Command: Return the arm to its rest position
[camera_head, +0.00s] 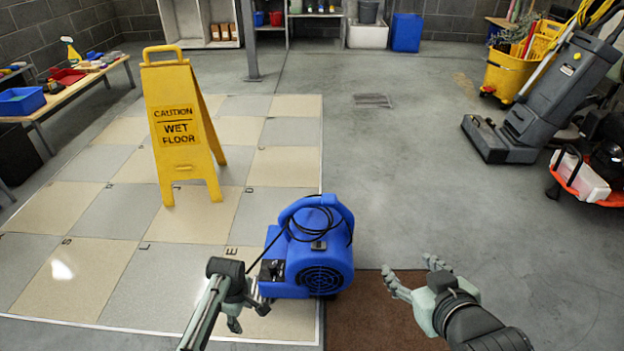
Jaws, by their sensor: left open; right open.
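My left gripper (249,316) is at the bottom centre-left, over the tiled floor. It is open and holds nothing that I can see. My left arm comes up from the bottom edge. My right gripper (410,272) is open and empty at the lower right, in front of the brown mat and grey floor in the picture. Its fingers point up and left. A blue floor blower (322,257) with a black cord stands between the two grippers in the picture. The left gripper appears close to the blower's lower left side; I cannot tell whether they touch.
A yellow wet floor sign (176,125) stands on the tile panel (85,212). A brown mat (360,322) lies at the bottom. A grey floor machine (545,105) and yellow mop bucket (512,72) stand right. A low table (62,97) stands left. The middle floor is clear.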

